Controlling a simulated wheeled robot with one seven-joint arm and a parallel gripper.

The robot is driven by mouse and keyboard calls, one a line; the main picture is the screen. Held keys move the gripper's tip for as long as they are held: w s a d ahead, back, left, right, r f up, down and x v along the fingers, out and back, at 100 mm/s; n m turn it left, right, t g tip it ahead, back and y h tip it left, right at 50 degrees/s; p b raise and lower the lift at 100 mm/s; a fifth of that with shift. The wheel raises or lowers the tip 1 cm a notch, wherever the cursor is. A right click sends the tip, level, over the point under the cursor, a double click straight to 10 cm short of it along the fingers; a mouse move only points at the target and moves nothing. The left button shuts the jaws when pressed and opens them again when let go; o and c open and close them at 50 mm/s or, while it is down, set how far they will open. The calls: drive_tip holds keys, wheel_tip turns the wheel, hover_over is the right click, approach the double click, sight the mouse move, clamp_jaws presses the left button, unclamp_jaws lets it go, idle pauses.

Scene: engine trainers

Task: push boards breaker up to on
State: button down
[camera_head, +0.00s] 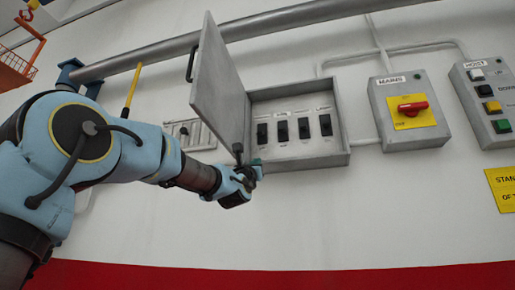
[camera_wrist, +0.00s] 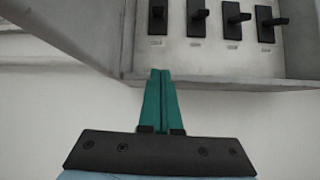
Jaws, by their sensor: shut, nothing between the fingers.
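The open grey breaker box (camera_head: 342,158) is on the wall and holds a row of several black breakers, such as the leftmost (camera_head: 262,133) and the rightmost (camera_head: 325,124). The row also shows at the top of the wrist view, with the leftmost breaker (camera_wrist: 157,18) and the rightmost (camera_wrist: 265,24). Labels are too small to read, so I cannot tell which is the boards breaker or the lever positions. My gripper (camera_head: 257,166) is at the box's lower left corner. In the wrist view its green fingers (camera_wrist: 160,74) are together and empty, tips near the bottom edge, below the breakers.
The box door (camera_head: 218,85) hangs open at the left, above my gripper. A grey pipe (camera_head: 165,50) runs above. The wall below the box is clear.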

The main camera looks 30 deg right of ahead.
sight(264, 147)
drive_tip(key=shift+s+a+r+n, duration=0.1)
drive_tip(key=shift+r+n, duration=0.3)
drive_tip(key=shift+r, duration=0.1)
drive_tip(key=p+x, duration=0.4)
drive_tip(key=x, duration=0.1)
drive_tip(key=p+x, duration=0.4)
drive_tip(key=x, duration=0.1)
drive_tip(key=shift+r, duration=0.45)
drive_tip(key=r+p, duration=0.1)
drive_tip(key=s+a+r+p, duration=0.1)
drive_tip(key=shift+s+a+r, duration=0.1)
drive_tip(key=shift+r, duration=0.3)
drive_tip(key=shift+s+r, duration=0.1)
drive_tip(key=shift+s+b, duration=0.15)
drive_tip(key=shift+b, duration=0.2)
